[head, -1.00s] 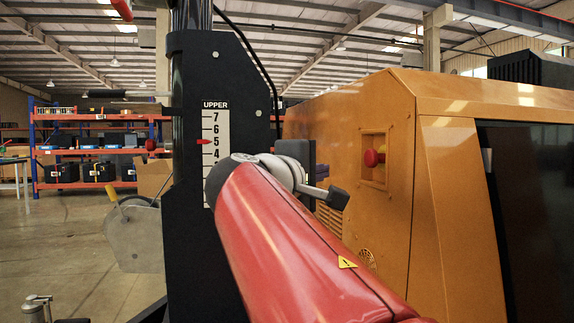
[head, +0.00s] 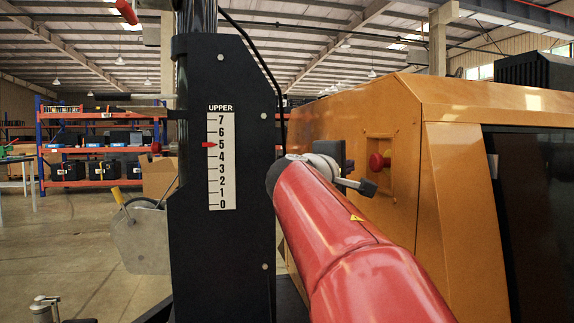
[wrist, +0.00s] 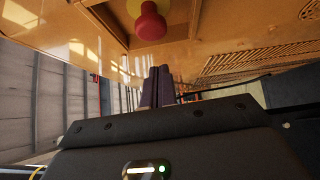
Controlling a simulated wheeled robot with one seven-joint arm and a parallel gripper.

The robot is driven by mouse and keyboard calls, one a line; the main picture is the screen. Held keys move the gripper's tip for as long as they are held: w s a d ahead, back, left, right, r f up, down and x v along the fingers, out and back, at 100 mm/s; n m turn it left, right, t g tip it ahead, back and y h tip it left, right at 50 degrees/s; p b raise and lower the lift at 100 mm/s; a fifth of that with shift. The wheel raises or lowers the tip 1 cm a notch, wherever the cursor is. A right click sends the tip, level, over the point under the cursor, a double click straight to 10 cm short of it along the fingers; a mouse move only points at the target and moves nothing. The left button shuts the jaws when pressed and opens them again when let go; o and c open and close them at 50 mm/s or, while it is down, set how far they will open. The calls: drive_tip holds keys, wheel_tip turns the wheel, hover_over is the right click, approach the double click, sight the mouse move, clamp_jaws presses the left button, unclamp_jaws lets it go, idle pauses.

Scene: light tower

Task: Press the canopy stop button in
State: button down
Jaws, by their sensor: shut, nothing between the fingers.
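The canopy stop button is a red mushroom knob (head: 377,161) with a yellow collar, set in a square recess on the orange canopy (head: 470,108). It stands out from its recess. In the wrist view the red button (wrist: 150,24) is at the top, in clear sight. My gripper (wrist: 158,72) shows there as two dark fingers shut together, empty, below the button in the picture and apart from it. In the head view my red arm reaches up toward the canopy and its end is left of the button; the fingers are hard to make out there.
A black mast plate with an UPPER scale (head: 221,160) stands just left of my arm, its red pointer near 5. A black cable runs beside it. Vent slots (wrist: 240,62) show in the canopy. Shelves (head: 105,160) stand far back on the left.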

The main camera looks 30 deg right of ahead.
sight(374, 164)
drive_tip(key=shift+s+d, duration=0.3)
drive_tip(key=shift+d, duration=0.65)
drive_tip(key=shift+s+d, duration=0.3)
drive_tip(key=shift+d, duration=0.65)
drive_tip(key=shift+s+d, duration=0.25)
drive_tip(key=shift+d, duration=0.6)
